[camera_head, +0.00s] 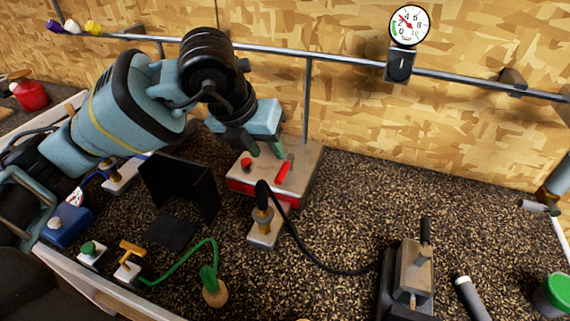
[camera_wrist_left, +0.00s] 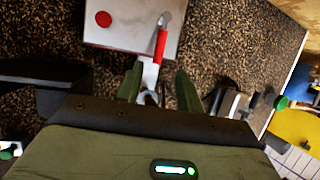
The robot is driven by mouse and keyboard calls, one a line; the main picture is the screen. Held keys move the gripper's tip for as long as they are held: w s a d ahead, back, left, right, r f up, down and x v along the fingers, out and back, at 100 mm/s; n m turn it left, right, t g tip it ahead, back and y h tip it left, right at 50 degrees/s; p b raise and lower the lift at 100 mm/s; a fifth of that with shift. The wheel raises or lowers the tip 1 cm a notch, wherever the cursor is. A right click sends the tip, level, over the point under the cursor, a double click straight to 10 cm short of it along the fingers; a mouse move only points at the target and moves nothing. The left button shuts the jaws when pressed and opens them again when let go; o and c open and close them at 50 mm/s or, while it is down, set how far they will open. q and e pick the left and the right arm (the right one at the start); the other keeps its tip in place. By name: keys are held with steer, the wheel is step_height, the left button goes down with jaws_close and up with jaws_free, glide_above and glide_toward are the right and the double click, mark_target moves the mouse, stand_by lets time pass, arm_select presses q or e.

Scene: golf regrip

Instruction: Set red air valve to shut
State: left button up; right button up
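The red air valve (camera_head: 284,172) is a red lever on top of a grey-topped box with red sides (camera_head: 302,185), at the back middle of the bench. A red round button (camera_head: 246,164) sits on the same box, left of the lever. My left gripper (camera_head: 265,149) is just above the box, behind the lever in the head view. In the left wrist view the red lever (camera_wrist_left: 161,46) lies just beyond the gap between the green fingertips (camera_wrist_left: 158,80). The fingers are apart and hold nothing. Whether they touch the lever cannot be told. My right gripper is out of view.
A black upright panel (camera_head: 180,185) stands left of the box. A nozzle stand (camera_head: 264,222) with a black hose is in front of it. A vise (camera_head: 410,275) stands at front right. A gauge (camera_head: 409,25) is on the wall rail. Speckled bench right of the box is clear.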

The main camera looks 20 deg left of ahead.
mark_target(281, 171)
arm_select(q)
steer(key=x, duration=0.7)
steer(key=shift+w+f, duration=0.2)
steer(key=shift+f, duration=0.15)
jaws_close()
